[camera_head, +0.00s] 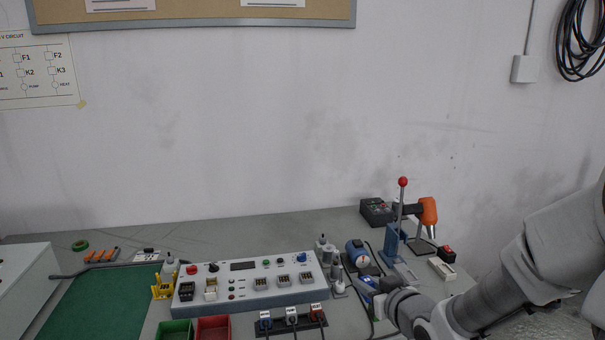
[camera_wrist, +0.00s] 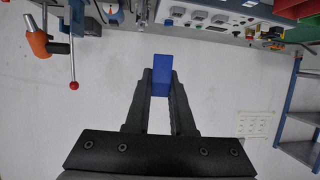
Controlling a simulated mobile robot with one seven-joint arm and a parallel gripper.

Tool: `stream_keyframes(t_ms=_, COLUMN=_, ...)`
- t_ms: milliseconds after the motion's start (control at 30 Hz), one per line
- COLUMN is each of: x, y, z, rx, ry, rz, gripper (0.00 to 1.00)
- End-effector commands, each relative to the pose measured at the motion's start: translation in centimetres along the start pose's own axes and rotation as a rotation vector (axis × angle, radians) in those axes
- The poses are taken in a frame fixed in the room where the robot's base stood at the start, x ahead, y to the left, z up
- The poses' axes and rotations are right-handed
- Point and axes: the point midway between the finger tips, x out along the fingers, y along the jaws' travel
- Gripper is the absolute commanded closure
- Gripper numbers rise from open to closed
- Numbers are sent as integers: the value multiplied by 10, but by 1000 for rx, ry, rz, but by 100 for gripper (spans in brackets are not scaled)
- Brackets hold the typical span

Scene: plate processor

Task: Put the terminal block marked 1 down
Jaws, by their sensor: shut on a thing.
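My gripper (camera_wrist: 161,84) is shut on a plain blue block (camera_wrist: 162,66) in the wrist view. The block sticks out a little past the fingertips, and no number shows on its visible face. In the head view my gripper (camera_head: 380,287) is low at the right of the bench, just right of the grey control panel. A small blue patch (camera_head: 367,282) shows at its fingers, too small to tell for sure as the block. Whether the block touches anything below cannot be told.
The control panel (camera_head: 250,294) has several switches. A blue lever press (camera_head: 391,243) with a red knob stands behind my gripper. Red (camera_head: 213,330) and green (camera_head: 174,331) bins and a black socket strip (camera_head: 291,327) lie in front. The green mat (camera_head: 100,303) is clear.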

Motion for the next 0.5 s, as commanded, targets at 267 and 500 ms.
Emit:
stream_keyframes(t_ms=267, x=2, y=2, z=0, rx=1, ry=0, rz=0, gripper=100)
stream_keyframes(t_ms=500, x=24, y=22, z=16, rx=10, ry=2, rz=4, gripper=100)
